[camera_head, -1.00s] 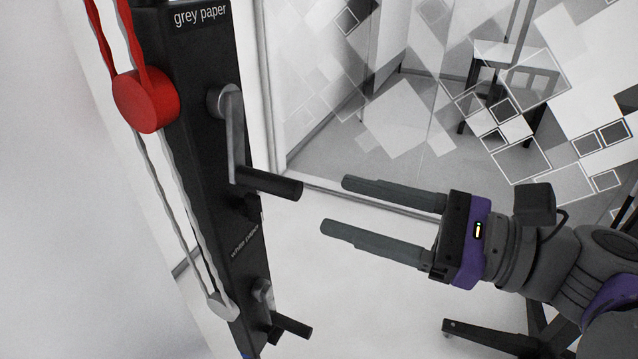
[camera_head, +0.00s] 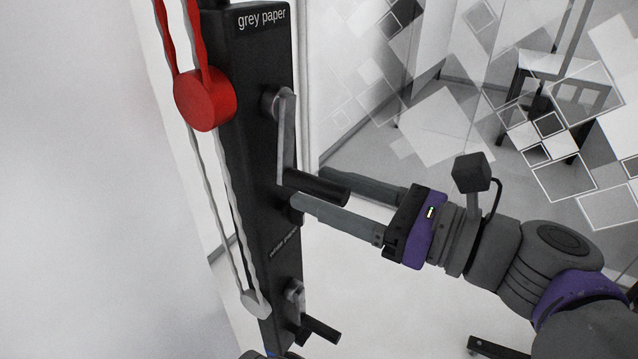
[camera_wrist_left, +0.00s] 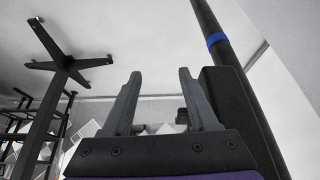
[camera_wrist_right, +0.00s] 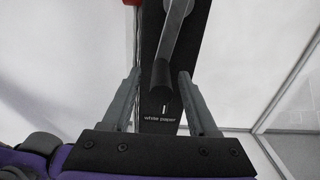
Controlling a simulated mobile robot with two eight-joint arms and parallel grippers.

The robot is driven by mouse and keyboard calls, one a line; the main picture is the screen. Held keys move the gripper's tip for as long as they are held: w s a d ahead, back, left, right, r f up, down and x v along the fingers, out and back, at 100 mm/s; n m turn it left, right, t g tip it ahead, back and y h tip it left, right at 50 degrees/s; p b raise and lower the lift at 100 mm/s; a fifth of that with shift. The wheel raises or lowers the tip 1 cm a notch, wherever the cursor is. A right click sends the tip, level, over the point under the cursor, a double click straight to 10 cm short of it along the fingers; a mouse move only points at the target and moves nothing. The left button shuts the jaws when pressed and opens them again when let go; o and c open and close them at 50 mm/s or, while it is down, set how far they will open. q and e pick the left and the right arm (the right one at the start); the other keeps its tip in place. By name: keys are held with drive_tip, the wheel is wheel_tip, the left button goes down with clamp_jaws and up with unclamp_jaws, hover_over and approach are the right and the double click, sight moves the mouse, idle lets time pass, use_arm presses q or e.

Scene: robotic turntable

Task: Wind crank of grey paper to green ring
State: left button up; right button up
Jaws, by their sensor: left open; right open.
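The grey paper crank (camera_head: 286,135) is on a black post labelled "grey paper", its arm hanging down to a dark handle (camera_head: 320,187). My right gripper (camera_head: 310,187) is open, its fingers reaching to either side of the handle without closing on it. In the right wrist view the handle (camera_wrist_right: 162,76) lies between the fingertips of my right gripper (camera_wrist_right: 158,75). My left gripper (camera_wrist_left: 160,73) is open and empty, seen only in the left wrist view. No green ring shows in any view.
A red wheel (camera_head: 205,100) with red cord is on the post (camera_head: 250,150). A lower crank (camera_head: 318,328) sits below the "white paper" label. The left wrist view shows a dark pole with a blue band (camera_wrist_left: 216,39) and a stand (camera_wrist_left: 62,60). A glass partition is behind.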

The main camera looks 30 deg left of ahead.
drive_tip(key=shift+a, duration=0.7)
drive_tip(key=shift+w, duration=0.1)
clamp_jaws()
drive_tip(key=shift+f, duration=0.1)
idle(0.8)
